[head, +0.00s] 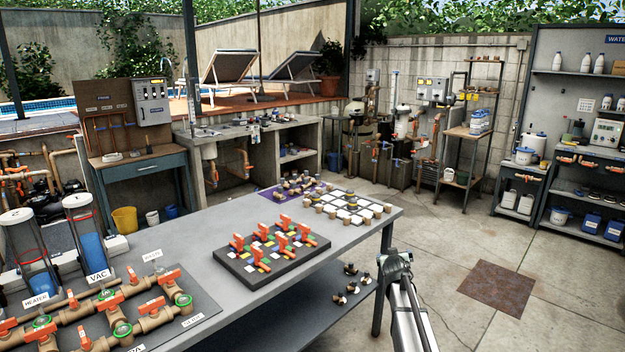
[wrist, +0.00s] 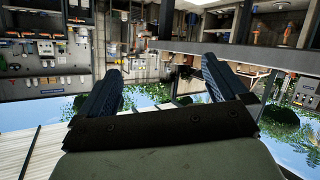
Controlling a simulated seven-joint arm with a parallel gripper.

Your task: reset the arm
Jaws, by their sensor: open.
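My arm shows at the lower right of the head view, beside the right end of the grey workbench (head: 190,243), with its upper end near the bench's edge height. The fingertips cannot be made out there. In the wrist view my gripper (wrist: 160,90) has its two dark fingers spread wide apart, open and empty. That view is upside down, with the sky and trees low in the picture and the pool area's walls and shelves high. Nothing is between the fingers.
On the bench are a black board with orange-handled valves (head: 272,250), a white grid with small fittings (head: 350,208), a purple mat (head: 270,201) and a pipe panel (head: 110,318). Small fittings lie on the lower shelf (head: 322,312). The floor to the right is clear around a brown plate (head: 494,288).

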